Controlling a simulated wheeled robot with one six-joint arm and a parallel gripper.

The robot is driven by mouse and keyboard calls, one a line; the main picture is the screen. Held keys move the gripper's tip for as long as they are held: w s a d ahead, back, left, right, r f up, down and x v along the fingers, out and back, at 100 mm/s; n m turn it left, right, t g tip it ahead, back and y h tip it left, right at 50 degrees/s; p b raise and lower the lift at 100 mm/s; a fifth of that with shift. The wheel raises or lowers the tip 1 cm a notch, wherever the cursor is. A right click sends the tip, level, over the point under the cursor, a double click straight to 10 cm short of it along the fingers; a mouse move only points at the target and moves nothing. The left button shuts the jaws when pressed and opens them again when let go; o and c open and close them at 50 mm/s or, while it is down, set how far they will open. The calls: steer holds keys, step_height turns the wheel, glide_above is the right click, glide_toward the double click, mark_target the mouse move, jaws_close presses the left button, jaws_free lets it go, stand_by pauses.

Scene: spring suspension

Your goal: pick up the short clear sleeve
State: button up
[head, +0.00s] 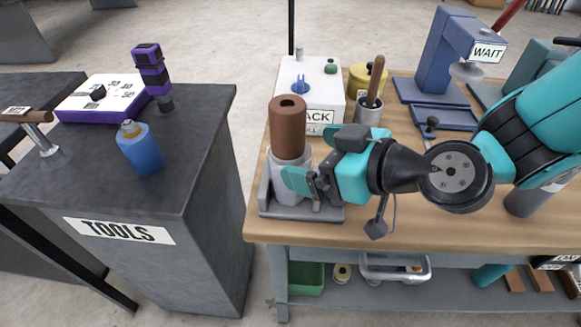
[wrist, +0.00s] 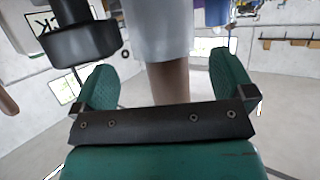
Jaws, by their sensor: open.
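A pale, greyish translucent sleeve (head: 279,167) sits around the lower part of an upright brown cylinder (head: 289,132), near the left end of the wooden table. My gripper (head: 304,184) is in front of the sleeve, reaching in from the right, and partly covers it. In the wrist view the sleeve (wrist: 162,30) is at the top and the brown cylinder (wrist: 169,82) shows below it. Both lie between the two spread teal fingers of my gripper (wrist: 163,84). The fingers are open, with visible gaps on both sides; I cannot tell whether either touches the sleeve.
The sleeve and cylinder stand on a grey stand (head: 267,198). Behind is a white box (head: 311,87) with a blue knob; a grey cup (head: 368,111) holds a brown-handled tool. A blue press (head: 447,70) stands farther back. A floor gap separates the dark tools bench (head: 200,130) at left.

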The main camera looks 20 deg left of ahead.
mark_target(302, 156)
steer(key=p+x, duration=0.1)
steer(key=x, duration=0.3)
steer(key=shift+s+a+f, duration=0.1)
steer(key=shift+a+f, duration=0.1)
steer(key=shift+a, duration=0.1)
steer(key=shift+c, duration=0.5)
steer(key=c, duration=1.1)
